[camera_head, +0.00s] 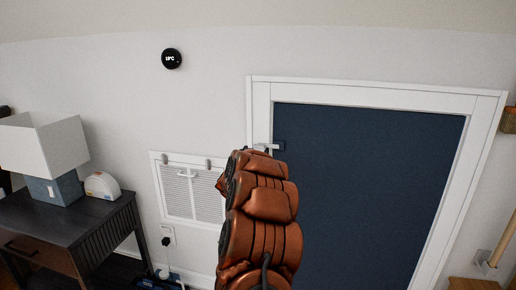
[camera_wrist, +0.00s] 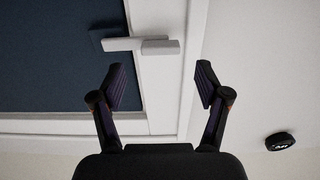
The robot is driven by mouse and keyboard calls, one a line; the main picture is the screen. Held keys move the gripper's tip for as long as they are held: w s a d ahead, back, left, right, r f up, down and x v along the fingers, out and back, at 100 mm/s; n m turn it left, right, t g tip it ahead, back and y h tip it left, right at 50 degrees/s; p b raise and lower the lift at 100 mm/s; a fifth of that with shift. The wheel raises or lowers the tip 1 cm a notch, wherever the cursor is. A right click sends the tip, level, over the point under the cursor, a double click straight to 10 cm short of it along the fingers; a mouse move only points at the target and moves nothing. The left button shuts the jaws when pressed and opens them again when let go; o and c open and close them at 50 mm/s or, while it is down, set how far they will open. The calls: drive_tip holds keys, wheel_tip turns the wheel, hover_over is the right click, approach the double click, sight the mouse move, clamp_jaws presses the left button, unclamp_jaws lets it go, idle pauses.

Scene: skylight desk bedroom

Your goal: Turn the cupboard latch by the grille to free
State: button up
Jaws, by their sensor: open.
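The cupboard latch (camera_head: 266,146) is a small pale bar at the upper left edge of the dark blue cupboard door (camera_head: 365,175). In the wrist view the latch (camera_wrist: 122,44) lies roughly level, from a dark plate on the door across onto the white frame, with a thicker block at its right end. My gripper (camera_wrist: 161,75) is open and empty, its two fingertips apart and just below the latch in that view, not visibly touching it. In the head view my arm hides the gripper. The white grille (camera_head: 188,196) is on the wall left of the door.
A black round thermostat (camera_head: 171,59) is on the wall above. A dark desk (camera_head: 75,222) with a lamp (camera_head: 45,150) and a small white device (camera_head: 102,186) stands at left. A socket with a plug (camera_head: 167,238) is below the grille. Wooden items are at far right.

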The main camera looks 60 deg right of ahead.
sight(258, 147)
drive_tip(key=x, duration=0.3)
drive_tip(key=shift+w+d+f, duration=0.1)
drive_tip(key=shift+w+d, duration=0.15)
drive_tip(key=shift+d, duration=0.25)
drive_tip(key=shift+c, duration=0.3)
clamp_jaws()
